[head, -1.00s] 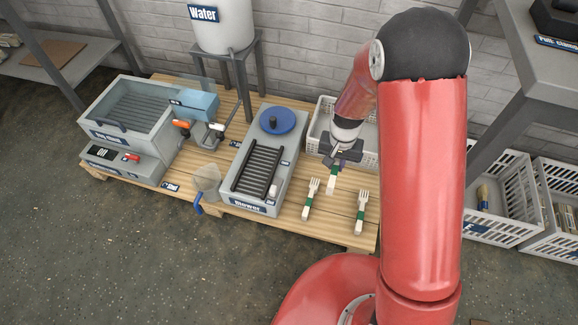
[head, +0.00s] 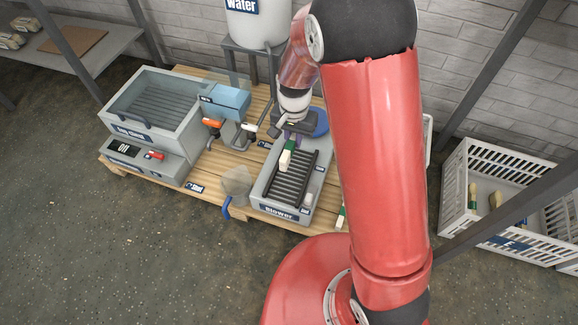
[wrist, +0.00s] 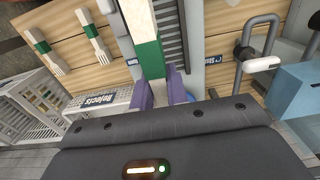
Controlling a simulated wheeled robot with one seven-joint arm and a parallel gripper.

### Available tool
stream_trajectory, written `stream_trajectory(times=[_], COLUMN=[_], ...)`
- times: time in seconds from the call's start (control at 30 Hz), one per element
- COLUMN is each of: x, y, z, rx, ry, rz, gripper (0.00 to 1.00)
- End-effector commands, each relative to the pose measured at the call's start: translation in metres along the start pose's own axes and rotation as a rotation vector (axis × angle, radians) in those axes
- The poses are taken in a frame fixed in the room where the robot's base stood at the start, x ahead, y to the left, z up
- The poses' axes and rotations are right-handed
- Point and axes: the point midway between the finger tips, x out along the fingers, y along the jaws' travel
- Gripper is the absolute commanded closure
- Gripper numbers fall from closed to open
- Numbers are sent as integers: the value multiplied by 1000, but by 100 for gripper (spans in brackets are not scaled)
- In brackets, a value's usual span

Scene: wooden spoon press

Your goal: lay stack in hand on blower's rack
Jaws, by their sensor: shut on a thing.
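My gripper (head: 291,137) is shut on a stack (head: 286,160), pale with a green band. In the wrist view the purple fingertips (wrist: 160,88) close on the stack (wrist: 140,18) near its green band. The blower (head: 279,212) is a grey box with a dark slatted rack (head: 293,183) on top. In the head view the stack overlaps the upper left part of the rack. In the wrist view it runs alongside the slats (wrist: 171,30) and covers part of the blower. I cannot tell the exact height above the rack; no stack lies on the visible slats.
Two banded forks, one at left (wrist: 42,42) and one nearer the middle (wrist: 92,36), lie on the wooden pallet beside the blower. A white Rejects crate (wrist: 98,102) stands behind them. A blue-topped device (head: 225,100) and a blue-handled scoop (head: 236,183) are left of the blower.

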Motion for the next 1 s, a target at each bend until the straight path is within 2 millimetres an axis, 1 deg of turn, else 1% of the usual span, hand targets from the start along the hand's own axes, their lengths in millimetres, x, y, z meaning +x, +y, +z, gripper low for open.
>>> stream_trajectory(times=[0.03, 0.1, 0.2, 0.3, 0.4, 0.57, 0.8, 0.87, 1.0], x=[18, 37, 62, 79, 89, 99, 133, 136, 134], y=[1, 0, 0, 0, 0, 0, 0, -1, -1], z=[0, 0, 1, 0, 0, 0, 0, 0, 0], rx=[0, 0, 0, -1, -2, -2, -1, -1, -1], ry=[-4, -3, -3, -2, 0, 1, -1, 0, 1], rz=[4, 3, 2, 1, 0, -1, 0, -1, -2], gripper=[100, 100, 100, 100, 100, 100, 100, 100, 100])
